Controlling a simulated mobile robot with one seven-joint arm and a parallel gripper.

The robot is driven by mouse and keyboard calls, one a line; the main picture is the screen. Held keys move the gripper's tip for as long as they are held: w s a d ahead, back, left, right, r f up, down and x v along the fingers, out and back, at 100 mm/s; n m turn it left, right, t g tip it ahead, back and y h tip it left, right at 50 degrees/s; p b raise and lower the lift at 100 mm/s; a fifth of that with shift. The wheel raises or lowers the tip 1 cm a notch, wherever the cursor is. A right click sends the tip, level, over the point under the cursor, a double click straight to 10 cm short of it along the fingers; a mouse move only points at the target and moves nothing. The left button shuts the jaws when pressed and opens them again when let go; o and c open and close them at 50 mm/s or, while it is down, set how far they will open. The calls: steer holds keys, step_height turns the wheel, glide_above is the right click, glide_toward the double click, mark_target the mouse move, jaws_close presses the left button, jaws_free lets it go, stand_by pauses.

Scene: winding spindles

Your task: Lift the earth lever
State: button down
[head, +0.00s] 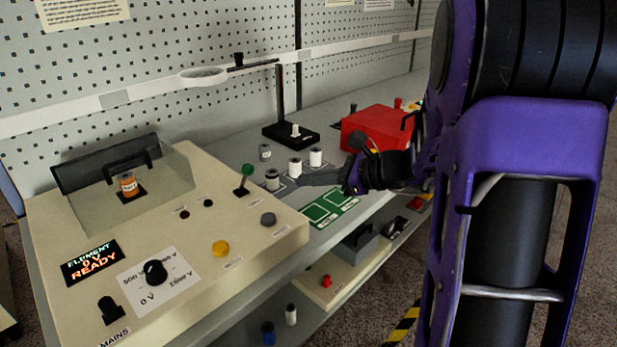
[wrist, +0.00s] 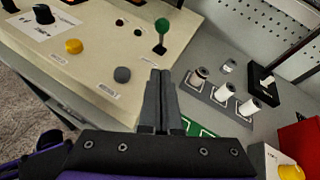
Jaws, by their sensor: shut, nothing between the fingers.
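The lever with a round green knob (head: 247,170) stands at the back right of the beige console. Its label is too small to read, so I cannot confirm that it is the earth lever. In the wrist view the green knob (wrist: 162,25) is ahead of the fingertips, and its stem rises from a dark slot. My gripper (head: 302,179) is to the right of the lever, beyond the console's right edge. Its fingers are together and empty, pointing toward the lever with a clear gap; they also show in the wrist view (wrist: 161,72).
White and dark spools (head: 295,168) stand on a grey plate close to my fingers. A green board (head: 328,207) lies below them. A magnifier stand (head: 290,135) and red box (head: 375,128) are behind. The console has a yellow button (head: 221,248) and a clear-covered bay with an orange spool (head: 128,186).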

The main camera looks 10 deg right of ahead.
glide_toward(244, 178)
steer(key=f, duration=0.1)
steer(key=d+f, duration=0.1)
steer(key=shift+w+d+f, duration=0.1)
steer(key=shift+f, duration=0.15)
steer(key=w+a, duration=0.1)
steer(key=a+r, duration=0.1)
steer(key=a, duration=0.1)
steer(key=shift+w, duration=0.35)
steer(key=shift+w+a+r, duration=0.2)
steer(key=shift+a, duration=0.15)
steer(key=shift+r, duration=0.2)
